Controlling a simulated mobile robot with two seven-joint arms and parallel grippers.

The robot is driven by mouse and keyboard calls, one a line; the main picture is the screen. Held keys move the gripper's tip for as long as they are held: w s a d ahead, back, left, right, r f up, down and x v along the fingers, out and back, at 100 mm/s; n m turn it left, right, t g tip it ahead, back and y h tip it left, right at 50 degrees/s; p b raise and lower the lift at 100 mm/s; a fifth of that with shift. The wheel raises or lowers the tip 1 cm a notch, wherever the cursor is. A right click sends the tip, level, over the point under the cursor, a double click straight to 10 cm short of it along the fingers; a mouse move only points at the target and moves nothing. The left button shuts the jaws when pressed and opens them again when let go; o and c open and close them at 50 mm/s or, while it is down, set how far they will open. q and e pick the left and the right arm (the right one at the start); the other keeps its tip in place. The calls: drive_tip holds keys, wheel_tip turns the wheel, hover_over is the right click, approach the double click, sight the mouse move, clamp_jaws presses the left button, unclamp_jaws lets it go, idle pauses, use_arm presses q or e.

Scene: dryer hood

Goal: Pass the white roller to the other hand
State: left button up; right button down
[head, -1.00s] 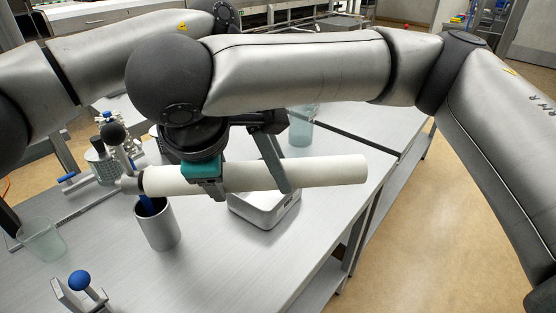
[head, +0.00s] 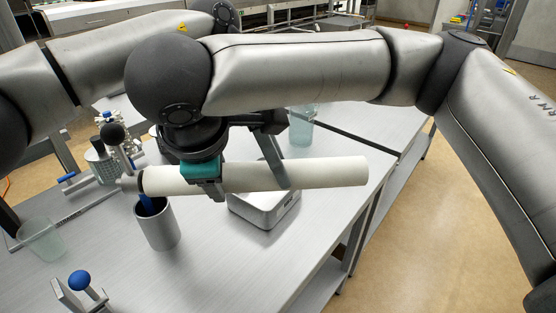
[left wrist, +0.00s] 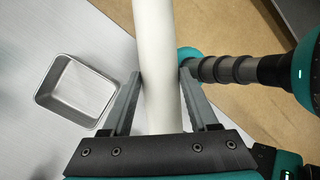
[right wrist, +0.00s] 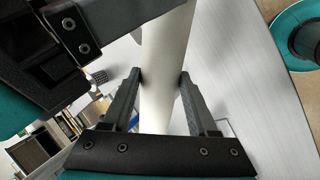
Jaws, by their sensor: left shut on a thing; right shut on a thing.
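The white roller (head: 330,172) is a long pale cylinder. It is held roughly level above the table in the head view, with its right end free. My left gripper (head: 279,172) is shut on it near its middle, partly hidden behind my right arm. My right gripper (head: 213,186) is shut on it further left. In the left wrist view, the fingers (left wrist: 160,78) press both sides of the roller (left wrist: 155,40). In the right wrist view, the fingers (right wrist: 162,80) also close around the roller (right wrist: 165,105), with my other gripper close by at upper left.
A metal tray (head: 262,212) sits on the table (head: 215,270) under the roller. A grey cup (head: 159,229) stands below its left part. A clear beaker (head: 42,241), a blue-knobbed holder (head: 79,281) and another clear container (head: 301,128) stand around. The front table is mostly bare.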

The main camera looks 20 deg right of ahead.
drive_tip(key=shift+w+d, duration=0.15)
drive_tip(key=shift+c, duration=0.5)
unclamp_jaws()
drive_tip(key=shift+r, duration=0.1)
